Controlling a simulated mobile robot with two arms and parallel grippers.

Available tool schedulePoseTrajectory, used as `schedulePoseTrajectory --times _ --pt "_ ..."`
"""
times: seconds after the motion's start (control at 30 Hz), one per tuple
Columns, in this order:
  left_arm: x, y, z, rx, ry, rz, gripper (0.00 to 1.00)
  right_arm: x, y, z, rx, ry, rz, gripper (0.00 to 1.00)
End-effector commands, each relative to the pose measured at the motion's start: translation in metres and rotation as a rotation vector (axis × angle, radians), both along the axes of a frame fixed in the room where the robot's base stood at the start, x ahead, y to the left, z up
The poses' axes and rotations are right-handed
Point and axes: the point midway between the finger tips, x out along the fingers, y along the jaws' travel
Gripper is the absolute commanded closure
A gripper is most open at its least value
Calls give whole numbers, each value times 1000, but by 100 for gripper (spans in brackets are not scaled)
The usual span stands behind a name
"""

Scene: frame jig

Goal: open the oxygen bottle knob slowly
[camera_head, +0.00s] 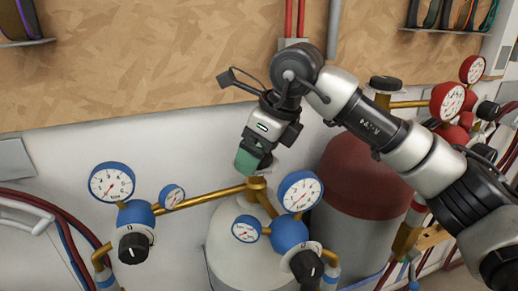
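The oxygen bottle (228,255) is a pale cylinder at the lower middle, with a brass valve (257,184) on top. Brass pipes run from the valve to regulators with blue-rimmed gauges. My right gripper (250,162) comes in from the right and points down at the valve top. A green part shows at its tip, just above the brass; I cannot tell whether it is a finger pad or something held. The bottle's top knob is not clearly visible and may be hidden by the gripper. I cannot tell whether the fingers touch it. My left gripper is out of view.
Blue gauges with black regulator knobs stand left (133,248) and right (307,266) of the valve. A dark red-topped cylinder (362,178) with red gauges (447,101) stands behind my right arm. Hoses run at the lower left.

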Motion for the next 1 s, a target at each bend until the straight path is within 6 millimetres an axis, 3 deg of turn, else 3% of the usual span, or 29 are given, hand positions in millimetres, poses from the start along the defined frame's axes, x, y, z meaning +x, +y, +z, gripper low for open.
schedulePoseTrajectory --times 0.03,0.3,0.63,1.0 --pt "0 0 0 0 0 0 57 0 0 0 0 0 0 19" --pt "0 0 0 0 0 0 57 0 0 0 0 0 0 59" --pt "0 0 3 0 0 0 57 0 -1 2 1 1 61 59" --pt "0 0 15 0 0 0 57 3 -1 3 0 0 303 59"
